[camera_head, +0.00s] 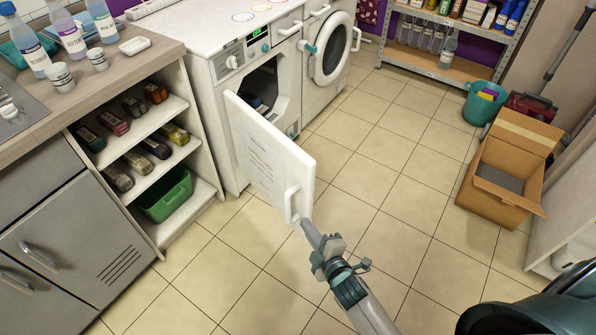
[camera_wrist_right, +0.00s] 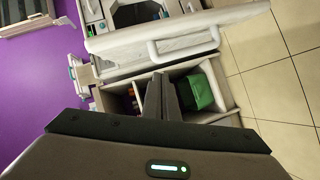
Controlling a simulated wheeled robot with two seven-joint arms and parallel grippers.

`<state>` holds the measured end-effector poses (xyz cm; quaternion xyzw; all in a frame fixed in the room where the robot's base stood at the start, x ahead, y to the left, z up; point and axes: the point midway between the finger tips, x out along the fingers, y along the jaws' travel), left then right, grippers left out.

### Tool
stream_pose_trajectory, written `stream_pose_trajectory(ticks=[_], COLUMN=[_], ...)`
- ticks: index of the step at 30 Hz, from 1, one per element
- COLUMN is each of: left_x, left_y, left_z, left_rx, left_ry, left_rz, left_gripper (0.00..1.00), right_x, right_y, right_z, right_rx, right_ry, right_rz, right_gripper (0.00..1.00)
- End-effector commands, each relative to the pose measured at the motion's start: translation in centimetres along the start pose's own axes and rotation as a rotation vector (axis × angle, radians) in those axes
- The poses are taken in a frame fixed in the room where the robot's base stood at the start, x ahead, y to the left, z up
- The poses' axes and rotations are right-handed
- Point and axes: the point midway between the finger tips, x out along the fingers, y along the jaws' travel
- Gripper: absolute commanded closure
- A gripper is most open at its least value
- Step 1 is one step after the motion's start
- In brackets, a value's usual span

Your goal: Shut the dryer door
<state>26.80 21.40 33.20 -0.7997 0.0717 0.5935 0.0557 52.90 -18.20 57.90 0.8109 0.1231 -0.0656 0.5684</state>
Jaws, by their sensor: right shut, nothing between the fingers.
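The white dryer (camera_head: 238,85) stands at the end of the wooden counter. Its square white door (camera_head: 268,150) is swung wide open toward me, and the dark drum opening shows behind it. The door's bar handle (camera_head: 291,203) is near its free edge. My right gripper (camera_head: 304,226) is shut and empty, with its tips close to the lower end of the handle; I cannot tell if they touch. In the right wrist view the door (camera_wrist_right: 120,42) and handle (camera_wrist_right: 184,44) lie just beyond my closed fingertips (camera_wrist_right: 164,78). My left gripper is out of view.
Open shelves with several bottles and a green bin (camera_head: 165,195) stand left of the door. A washer with a round door (camera_head: 328,48) is beyond the dryer. A cardboard box (camera_head: 505,170) and teal bucket (camera_head: 482,103) are at right. The middle floor is clear.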

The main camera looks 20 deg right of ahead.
Motion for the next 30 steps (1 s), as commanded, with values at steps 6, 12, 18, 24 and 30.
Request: stream_pose_trajectory(ticks=[6, 12, 18, 24, 30], left_x=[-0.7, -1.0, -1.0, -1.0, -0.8], left_y=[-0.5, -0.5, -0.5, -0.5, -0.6], left_z=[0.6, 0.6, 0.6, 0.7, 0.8], left_rx=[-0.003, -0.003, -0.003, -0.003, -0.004], left_ry=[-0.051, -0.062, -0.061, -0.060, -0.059], left_rz=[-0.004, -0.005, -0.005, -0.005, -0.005], left_gripper=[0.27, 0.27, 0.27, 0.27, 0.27], right_x=[0.4, 0.2, 0.3, 0.7, 2.4], right_y=[8.2, 9.7, 9.7, 9.8, 10.2], right_z=[-3.3, -4.0, -4.0, -4.0, -4.2], right_rx=[-0.311, -0.372, -0.368, -0.367, -0.366], right_ry=[0.066, 0.072, 0.072, 0.072, 0.072], right_rz=[0.208, 0.244, 0.243, 0.243, 0.243], right_gripper=[1.00, 1.00, 1.00, 1.00, 1.00])
